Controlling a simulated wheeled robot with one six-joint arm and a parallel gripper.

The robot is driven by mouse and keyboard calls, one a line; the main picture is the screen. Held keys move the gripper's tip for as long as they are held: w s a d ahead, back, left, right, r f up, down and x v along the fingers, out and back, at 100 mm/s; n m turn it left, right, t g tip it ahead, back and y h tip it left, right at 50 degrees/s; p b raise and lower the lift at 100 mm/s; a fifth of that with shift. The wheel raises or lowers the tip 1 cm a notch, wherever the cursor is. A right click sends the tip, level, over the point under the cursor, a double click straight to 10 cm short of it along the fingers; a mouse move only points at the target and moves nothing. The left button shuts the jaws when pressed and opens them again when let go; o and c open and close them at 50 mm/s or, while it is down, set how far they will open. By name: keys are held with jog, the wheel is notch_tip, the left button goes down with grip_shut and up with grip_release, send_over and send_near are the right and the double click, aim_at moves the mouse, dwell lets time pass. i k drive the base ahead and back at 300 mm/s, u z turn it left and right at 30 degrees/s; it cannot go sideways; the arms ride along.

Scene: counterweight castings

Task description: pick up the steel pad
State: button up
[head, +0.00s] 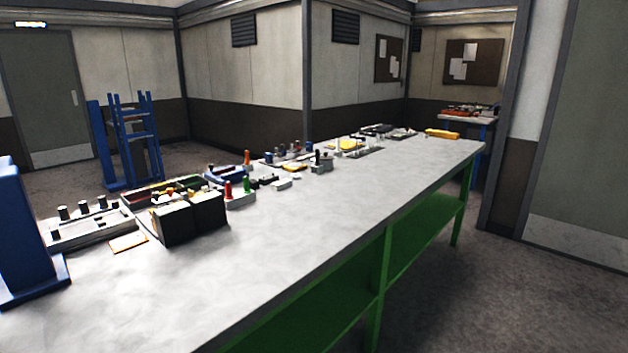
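I cannot pick out the steel pad for certain among the many small items on the long grey-topped bench (300,235). A flat grey plate (364,152) lies toward the far end beside a yellow item (347,145). A light grey plate with several dark-topped pegs (95,226) lies at the near left. Small grey blocks (282,184) lie mid-bench, too small to tell apart. My gripper is not in view.
A blue upright (18,230) stands at the left edge. The bench's right side is clear. The floor (480,300) right of the green frame (385,265) is open.

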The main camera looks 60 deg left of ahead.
aim_at(281, 184)
jog(key=i, duration=2.1)
jog(key=u, duration=3.25)
jog(key=i, duration=1.7)
jog(key=z, duration=0.05)
